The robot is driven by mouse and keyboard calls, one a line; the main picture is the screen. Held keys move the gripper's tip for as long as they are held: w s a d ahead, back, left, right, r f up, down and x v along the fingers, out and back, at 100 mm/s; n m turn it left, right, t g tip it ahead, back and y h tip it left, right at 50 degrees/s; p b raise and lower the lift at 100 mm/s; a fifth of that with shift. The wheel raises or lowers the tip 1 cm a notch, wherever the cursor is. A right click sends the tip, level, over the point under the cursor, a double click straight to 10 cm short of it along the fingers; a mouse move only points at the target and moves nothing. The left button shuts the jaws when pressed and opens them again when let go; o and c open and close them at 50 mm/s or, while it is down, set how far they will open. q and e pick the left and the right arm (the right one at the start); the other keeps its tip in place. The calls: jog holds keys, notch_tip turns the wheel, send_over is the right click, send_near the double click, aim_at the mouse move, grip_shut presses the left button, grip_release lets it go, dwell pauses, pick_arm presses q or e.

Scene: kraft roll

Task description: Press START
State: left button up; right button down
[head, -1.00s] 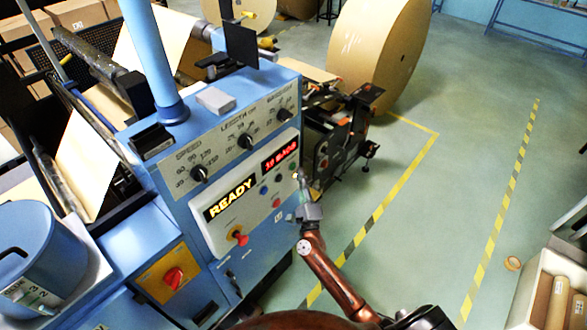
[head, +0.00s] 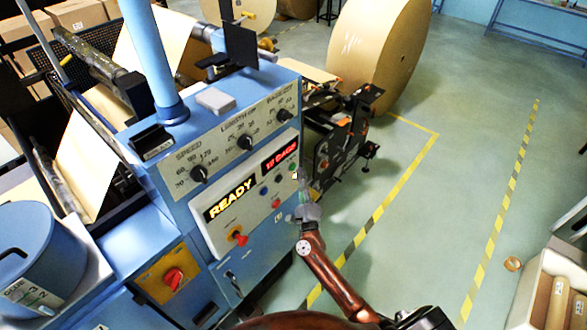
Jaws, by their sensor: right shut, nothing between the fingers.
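The blue machine's control panel (head: 222,236) faces me and carries a lit READY display (head: 230,199) and a red-digit display (head: 280,157). Small round buttons sit below the displays: a blue one (head: 264,190), a red one (head: 276,203) and a green one (head: 293,167) near the panel's right edge. I cannot read which is labelled START. My right gripper (head: 302,188) is shut and empty at the panel's right edge, just below the green button. I cannot tell whether it touches the panel. My left gripper is not in view.
Three dials, one of them the speed dial (head: 198,174), sit above the displays. A red-yellow knob (head: 239,238) and a red rotary switch (head: 174,278) are lower left. A large kraft roll (head: 375,50) stands behind.

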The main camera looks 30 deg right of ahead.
jog(key=shift+w, duration=0.1)
dwell(0.4)
jog(key=shift+w+a, duration=0.15)
jog(key=shift+w, duration=0.15)
